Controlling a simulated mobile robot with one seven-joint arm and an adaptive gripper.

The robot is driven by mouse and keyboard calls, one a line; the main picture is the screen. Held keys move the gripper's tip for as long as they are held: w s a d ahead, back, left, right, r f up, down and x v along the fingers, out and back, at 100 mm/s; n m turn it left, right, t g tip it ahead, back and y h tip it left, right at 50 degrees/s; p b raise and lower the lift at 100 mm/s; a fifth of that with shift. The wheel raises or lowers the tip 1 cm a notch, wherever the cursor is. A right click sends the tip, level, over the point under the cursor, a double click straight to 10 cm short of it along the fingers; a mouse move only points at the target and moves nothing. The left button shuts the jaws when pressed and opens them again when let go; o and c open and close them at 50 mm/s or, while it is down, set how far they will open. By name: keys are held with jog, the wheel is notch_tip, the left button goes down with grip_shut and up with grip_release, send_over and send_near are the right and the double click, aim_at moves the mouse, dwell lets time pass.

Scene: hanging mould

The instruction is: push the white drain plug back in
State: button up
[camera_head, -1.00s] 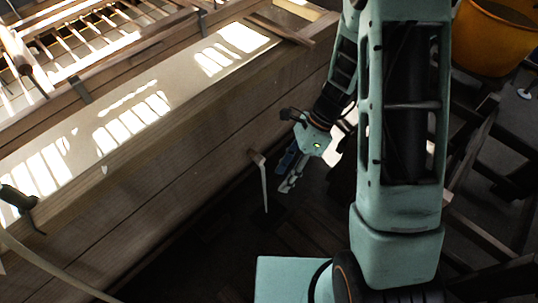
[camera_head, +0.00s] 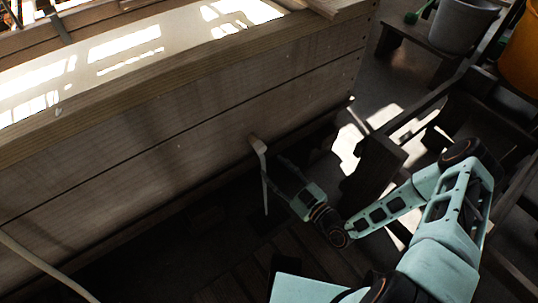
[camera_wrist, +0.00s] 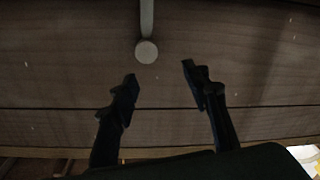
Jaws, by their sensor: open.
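The white drain plug (camera_head: 257,145) sticks out from the lower part of the plank side of the vat. In the wrist view its round pale end (camera_wrist: 146,52) faces me, just beyond and between my fingertips. A thin pale strip (camera_head: 265,185) hangs straight down from the plug; it looks like a stream, though I cannot tell for sure. My gripper (camera_head: 280,170) is beside the plug, just right of it in the head view. In the wrist view its two dark fingers (camera_wrist: 158,73) are apart with nothing between them. How deep the plug sits is hidden.
The plank wall (camera_head: 170,155) of the vat fills the left. A pale hose (camera_head: 40,265) runs at lower left. Dark wooden frames (camera_head: 385,160) stand right of the gripper. A grey bucket (camera_head: 463,22) and an orange bucket (camera_head: 522,55) are at upper right.

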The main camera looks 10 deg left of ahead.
aim_at(262, 150)
jog(key=w+a+b, duration=0.1)
jog(key=w+a, duration=0.1)
jog(key=w+a+m, duration=0.1)
jog(key=w+a, duration=0.1)
jog(key=w, duration=0.1)
jog(key=w+a+f+m+t+h+b, duration=0.1)
jog(key=w+a, duration=0.2)
jog(key=shift+a+b, duration=0.1)
jog(key=shift+b, duration=0.25)
jog(key=shift+c, duration=0.5)
grip_shut()
